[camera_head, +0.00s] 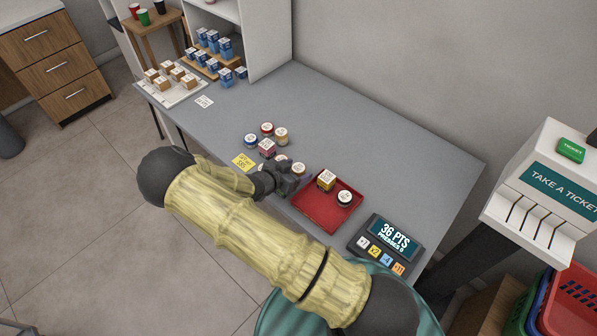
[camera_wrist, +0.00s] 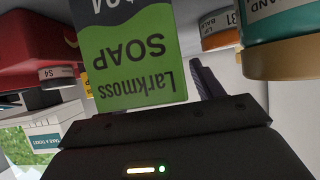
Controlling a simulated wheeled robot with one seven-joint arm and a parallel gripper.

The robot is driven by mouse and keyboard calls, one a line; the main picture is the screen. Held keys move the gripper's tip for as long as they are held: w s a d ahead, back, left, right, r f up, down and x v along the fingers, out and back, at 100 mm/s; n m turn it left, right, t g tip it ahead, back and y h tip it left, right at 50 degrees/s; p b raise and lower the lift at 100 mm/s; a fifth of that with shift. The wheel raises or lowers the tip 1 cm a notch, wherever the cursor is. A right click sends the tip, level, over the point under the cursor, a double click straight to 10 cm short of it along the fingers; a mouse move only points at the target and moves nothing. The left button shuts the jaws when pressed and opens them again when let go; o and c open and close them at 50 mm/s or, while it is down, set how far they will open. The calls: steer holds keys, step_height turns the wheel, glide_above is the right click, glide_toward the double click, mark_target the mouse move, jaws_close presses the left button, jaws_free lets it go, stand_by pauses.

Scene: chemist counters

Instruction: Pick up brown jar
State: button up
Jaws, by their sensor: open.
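Small jars with pale lids stand in a cluster on the grey counter in the head view. A tan-brown jar (camera_head: 282,136) is at the cluster's back right. Another brownish jar (camera_head: 299,168) stands right beside my gripper (camera_head: 288,178), partly hidden by it. I cannot tell which one the task means. My gripper is open, low over the counter at the cluster's front. In the wrist view, turned upside down, a green and grey soap box (camera_wrist: 125,55) is close in front of the gripper. A jar with an orange-brown lid (camera_wrist: 280,63) is at the right, cut off by the frame.
A points display (camera_head: 388,240) is at right. The counter behind is clear.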

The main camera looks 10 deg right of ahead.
mark_target(296, 170)
stand_by(0.3)
steer(key=c, duration=1.1)
step_height(296, 170, up, 10)
steer(key=shift+b, duration=0.45)
